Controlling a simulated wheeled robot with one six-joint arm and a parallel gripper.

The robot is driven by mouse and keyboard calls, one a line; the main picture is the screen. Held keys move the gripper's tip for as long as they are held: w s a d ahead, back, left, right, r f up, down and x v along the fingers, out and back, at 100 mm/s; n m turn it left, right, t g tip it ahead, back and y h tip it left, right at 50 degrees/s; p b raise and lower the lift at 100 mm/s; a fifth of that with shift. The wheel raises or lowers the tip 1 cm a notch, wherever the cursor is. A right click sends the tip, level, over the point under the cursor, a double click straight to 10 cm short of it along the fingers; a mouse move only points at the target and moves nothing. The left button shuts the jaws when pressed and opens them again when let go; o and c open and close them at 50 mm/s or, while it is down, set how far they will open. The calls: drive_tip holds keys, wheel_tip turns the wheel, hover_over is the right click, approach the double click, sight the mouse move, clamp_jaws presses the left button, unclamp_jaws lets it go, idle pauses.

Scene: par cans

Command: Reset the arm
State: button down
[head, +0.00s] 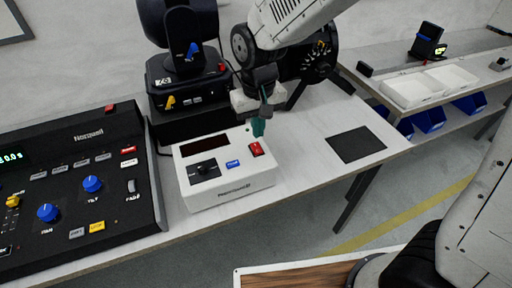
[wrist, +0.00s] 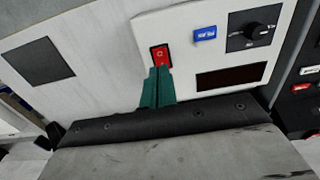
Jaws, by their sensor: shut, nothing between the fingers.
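My gripper (head: 258,126) is shut and empty, with its teal fingertips pointing down over the white control box (head: 228,194). In the wrist view its closed teal fingers (wrist: 158,84) reach to the lower edge of the red rocker switch (wrist: 160,56). The red switch also shows in the head view (head: 256,149), just below the fingertips. I cannot tell whether the fingertips touch it. The box also has a blue button (head: 232,164), a black knob (head: 206,168) and a dark display (head: 205,145).
A black console (head: 75,190) with blue knobs stands at left. A black moving-head light (head: 187,75) is behind the box, and a par can (head: 318,55) stands beside my arm. A dark square mat (head: 356,143) lies at right on the white table. White trays (head: 410,91) sit on the far bench.

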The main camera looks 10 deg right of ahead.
drive_tip(key=shift+r, duration=0.8)
drive_tip(key=s+d+r+m, duration=0.1)
drive_tip(key=s+d+r, duration=0.3)
drive_tip(key=s+d, duration=0.2)
drive_tip(key=s+d+r+m+t, duration=0.1)
drive_tip(key=s+d+r, duration=0.2)
drive_tip(key=s+d, duration=0.4)
drive_tip(key=s+d+r+m, duration=0.1)
drive_tip(key=s+d+r, duration=0.3)
drive_tip(key=s+d, duration=0.2)
drive_tip(key=shift+s+d+r, duration=0.3)
drive_tip(key=shift+d, duration=0.55)
